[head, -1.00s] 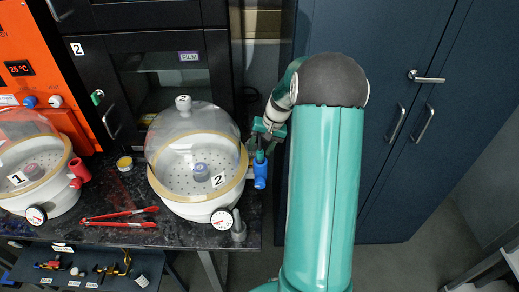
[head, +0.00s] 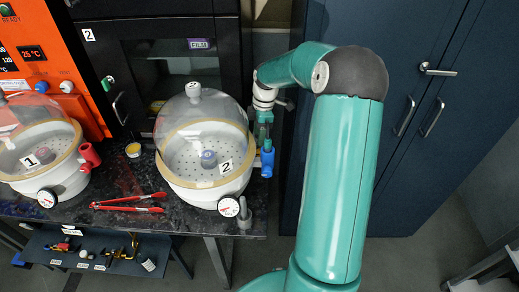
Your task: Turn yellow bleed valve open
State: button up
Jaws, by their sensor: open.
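My gripper (head: 265,143) hangs at the right side of the clear dome labelled 2 (head: 203,145), just above a blue valve (head: 267,162) on the dome's side. Its green fingers point down and overlap the valve's top in this view; I cannot tell whether they touch it. The gripper looks empty. No yellow bleed valve can be made out with certainty. A small brass-yellow fitting (head: 133,246) lies on the lower shelf. My arm may hide part of the area behind the blue valve.
Dome 1 (head: 38,150) with a red valve (head: 90,156) stands at left. Red tongs (head: 128,203) and a small yellow-lidded jar (head: 133,150) lie on the dark bench (head: 115,180). A gauge (head: 229,207) sits at dome 2's front. Blue cabinets (head: 445,130) stand at right.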

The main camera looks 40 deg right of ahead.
aim_at(260, 149)
notch_tip(260, 149, up, 4)
jog(key=w+n+h, duration=0.2)
jog(key=n, duration=1.3)
jog(key=f, duration=0.9)
jog(key=s+d+f, duration=0.1)
jog(key=f, duration=0.3)
jog(key=shift+f, duration=0.2)
jog(key=c, duration=1)
jog(key=shift+o, duration=0.2)
jog(key=shift+s+d+f+t+y, duration=0.15)
jog(key=shift+d+t+y, duration=0.15)
jog(key=shift+y, duration=0.3)
jog(key=shift+t+y, duration=0.8)
jog(key=shift+y, duration=0.2)
